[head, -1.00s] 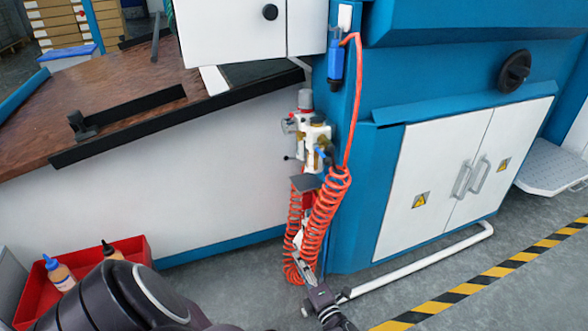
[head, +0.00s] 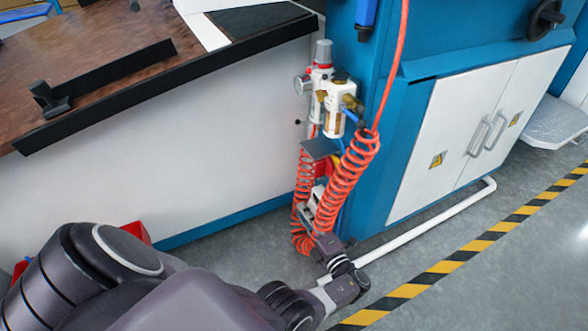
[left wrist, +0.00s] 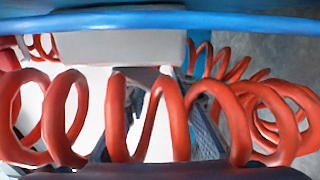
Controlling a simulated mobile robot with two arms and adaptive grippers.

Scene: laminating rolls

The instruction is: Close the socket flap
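The socket flap seems to be the dark grey plate (head: 320,149) in the head view. It sticks out almost level below the air regulator, partly behind red coiled hose. The socket under it is mostly hidden. My left gripper (head: 311,207) is low among the coils, below the flap and apart from it. Its fingers are partly covered, so I cannot tell open from shut. In the left wrist view, red coils (left wrist: 175,115) cross in front of the grey finger parts. A pale grey block (left wrist: 120,46) lies beyond them; I cannot tell what it is. My right gripper is not in view.
The air regulator (head: 330,100) stands above the flap. The coiled hose (head: 352,180) hangs close around my gripper. A blue machine with white doors (head: 470,135) is at right, with a white pipe (head: 430,232) low along it. A brown table (head: 90,60) is at left.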

